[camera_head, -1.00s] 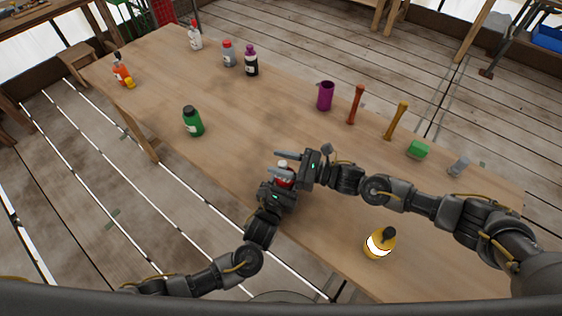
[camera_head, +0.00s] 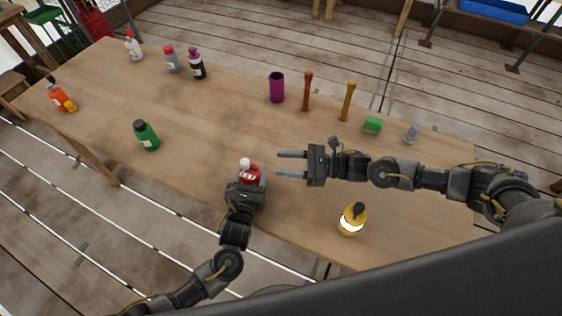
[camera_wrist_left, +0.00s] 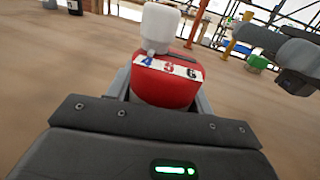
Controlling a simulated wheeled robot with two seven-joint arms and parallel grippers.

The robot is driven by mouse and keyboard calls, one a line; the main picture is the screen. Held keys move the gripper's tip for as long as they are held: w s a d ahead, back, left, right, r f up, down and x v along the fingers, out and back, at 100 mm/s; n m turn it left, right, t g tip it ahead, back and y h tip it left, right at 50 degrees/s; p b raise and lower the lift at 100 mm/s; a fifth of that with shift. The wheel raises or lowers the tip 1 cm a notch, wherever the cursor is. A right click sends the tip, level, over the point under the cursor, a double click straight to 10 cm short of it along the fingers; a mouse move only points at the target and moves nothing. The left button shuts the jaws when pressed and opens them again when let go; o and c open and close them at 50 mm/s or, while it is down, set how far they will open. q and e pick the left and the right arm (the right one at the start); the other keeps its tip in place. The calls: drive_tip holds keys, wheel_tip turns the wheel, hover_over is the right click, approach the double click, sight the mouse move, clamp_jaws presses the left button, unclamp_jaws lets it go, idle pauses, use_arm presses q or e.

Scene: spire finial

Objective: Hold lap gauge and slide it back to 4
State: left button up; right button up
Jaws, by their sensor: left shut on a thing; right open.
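The lap gauge (camera_head: 249,173) appears as a red body with a white top part. In the left wrist view the red gauge (camera_wrist_left: 165,88) carries a pale strip with digits that look like 4, 5 and 6. The white part (camera_wrist_left: 160,27) stands above the strip, its lower end near the 4 and 5; I cannot tell its exact setting. My left gripper (camera_head: 247,181) is shut around the red body at the table's near edge. My right gripper (camera_head: 292,170) is open and empty, to the right of the gauge and apart from it, fingers pointing left.
A yellow bottle (camera_head: 351,220) stands at the near right and a green bottle (camera_head: 146,136) to the left. The table (camera_head: 215,125) between is clear.

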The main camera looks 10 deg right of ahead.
use_arm(q)
drive_tip(key=o, duration=1.1)
